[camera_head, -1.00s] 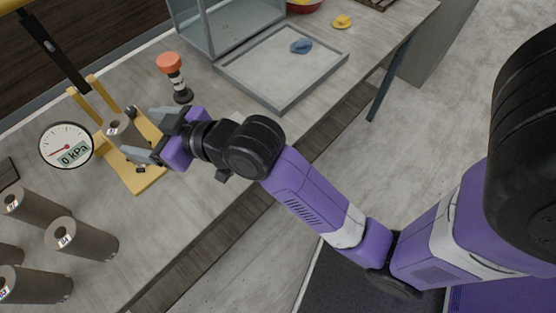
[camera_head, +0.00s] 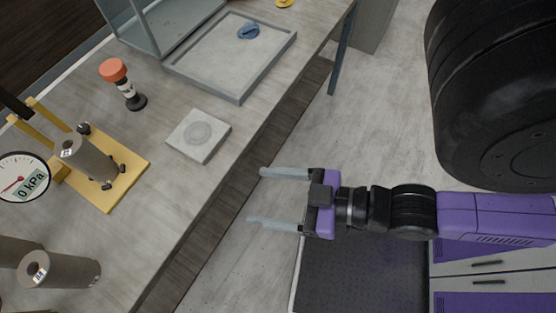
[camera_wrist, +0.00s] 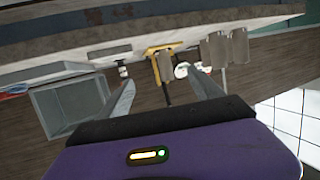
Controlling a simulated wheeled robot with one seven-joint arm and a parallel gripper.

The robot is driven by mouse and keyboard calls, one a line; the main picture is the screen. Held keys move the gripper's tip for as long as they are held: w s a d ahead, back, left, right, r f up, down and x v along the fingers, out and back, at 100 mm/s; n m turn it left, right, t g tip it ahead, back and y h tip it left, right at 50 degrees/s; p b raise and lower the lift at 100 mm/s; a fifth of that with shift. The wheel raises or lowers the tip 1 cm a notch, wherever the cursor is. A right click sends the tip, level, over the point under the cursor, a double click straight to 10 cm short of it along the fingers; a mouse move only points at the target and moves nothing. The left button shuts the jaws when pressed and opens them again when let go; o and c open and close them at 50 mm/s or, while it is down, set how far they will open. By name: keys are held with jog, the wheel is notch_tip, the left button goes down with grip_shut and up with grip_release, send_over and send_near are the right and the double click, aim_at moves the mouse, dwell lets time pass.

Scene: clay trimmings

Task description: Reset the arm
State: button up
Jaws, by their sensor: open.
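My gripper (camera_head: 256,196) is open and empty in the head view, its two grey fingers apart and pointing left. It is off the front edge of the table (camera_head: 190,190), with floor showing beneath it. My arm stretches out to the right behind it. In the wrist view my gripper's fingers (camera_wrist: 165,100) are spread, with the table and its things beyond, seen at a distance.
A grey cylinder (camera_head: 88,158) rests on a yellow stand (camera_head: 130,168) beside a round 0 kPa gauge (camera_head: 22,178). Another cylinder (camera_head: 65,271) lies nearer. A square block (camera_head: 198,135), an orange-topped tool (camera_head: 122,84) and a grey tray (camera_head: 240,97) with a blue lump (camera_head: 248,31) share the table.

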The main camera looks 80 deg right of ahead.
jog(key=shift+v, duration=1.05)
